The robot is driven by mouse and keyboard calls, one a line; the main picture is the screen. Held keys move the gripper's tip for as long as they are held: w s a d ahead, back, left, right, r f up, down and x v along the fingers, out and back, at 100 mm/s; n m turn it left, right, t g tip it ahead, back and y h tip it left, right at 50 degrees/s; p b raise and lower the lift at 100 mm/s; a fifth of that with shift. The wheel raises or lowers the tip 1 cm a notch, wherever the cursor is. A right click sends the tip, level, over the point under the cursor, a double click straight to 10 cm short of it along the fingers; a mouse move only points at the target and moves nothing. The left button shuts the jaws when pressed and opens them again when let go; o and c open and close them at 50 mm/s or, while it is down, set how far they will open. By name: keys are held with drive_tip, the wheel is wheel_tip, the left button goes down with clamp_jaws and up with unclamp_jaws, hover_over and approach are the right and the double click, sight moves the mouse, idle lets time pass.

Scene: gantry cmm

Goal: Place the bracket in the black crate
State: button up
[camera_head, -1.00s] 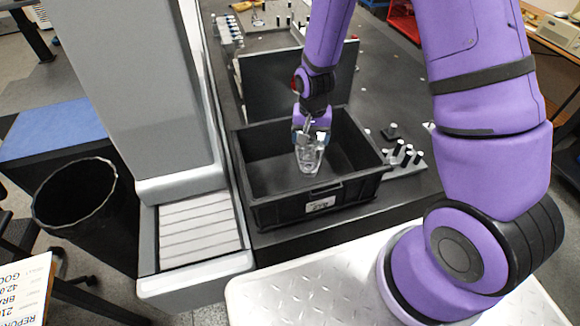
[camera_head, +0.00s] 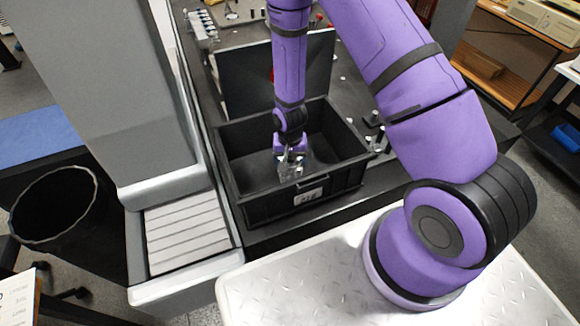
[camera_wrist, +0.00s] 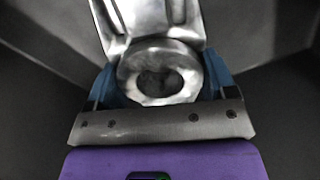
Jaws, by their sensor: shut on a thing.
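The black crate (camera_head: 262,209) stands on the dark table, open at the top, with a white label on its near wall. The bracket (camera_head: 291,168) is a silvery metal part with a round ring at one end. My gripper (camera_head: 290,153) is shut on it and points down inside the crate's opening. In the wrist view the bracket's ring (camera_wrist: 160,78) sits between the blue fingertips of my gripper (camera_wrist: 158,85), with dark crate walls around. I cannot tell whether the bracket touches the crate floor.
A dark upright panel (camera_head: 235,85) stands right behind the crate. A grey column (camera_head: 110,90) rises to the left, and small fixtures (camera_head: 375,125) lie to the right. A black bin (camera_head: 52,207) stands at far left.

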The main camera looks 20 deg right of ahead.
drive_tip(key=shift+f, duration=2.15)
drive_tip(key=shift+f, duration=0.1)
drive_tip(key=o, duration=1.2)
